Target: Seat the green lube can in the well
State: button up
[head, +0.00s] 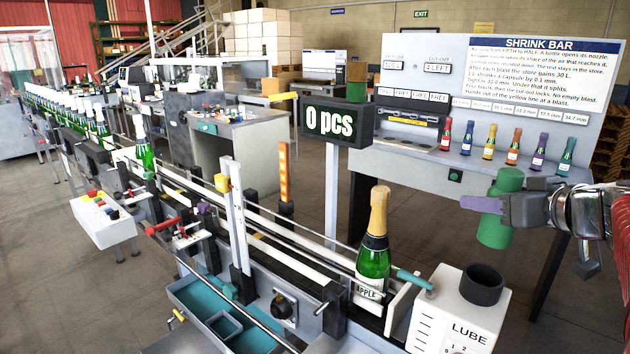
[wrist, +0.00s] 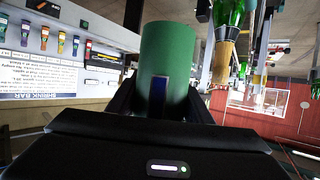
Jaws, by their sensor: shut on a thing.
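The green lube can (head: 497,232) is in my gripper (head: 496,205), which is shut around its middle. The can is roughly upright in the air, in front of the shrink bar's right side. In the wrist view the green can (wrist: 167,55) stands between the dark fingers (wrist: 163,103). The well (head: 482,288) is a dark round collar on top of the white LUBE box (head: 460,318). The can is up and to the right of the well in the head view, clear of it. The inside of the well is mostly hidden.
A green bottle with gold foil (head: 375,245) stands on the conveyor line, left of the LUBE box. A teal lever (head: 414,279) sits beside the well. The shrink bar table (head: 420,165) with several coloured bottles stands behind. A "0 pcs" sign (head: 332,121) rises at centre.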

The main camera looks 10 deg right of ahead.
aim_at(473, 264)
jog(key=shift+f, duration=6.1)
jog(key=shift+f, duration=0.1)
jog(key=o, duration=1.5)
jog(key=shift+c, duration=0.2)
jog(key=shift+s, duration=0.1)
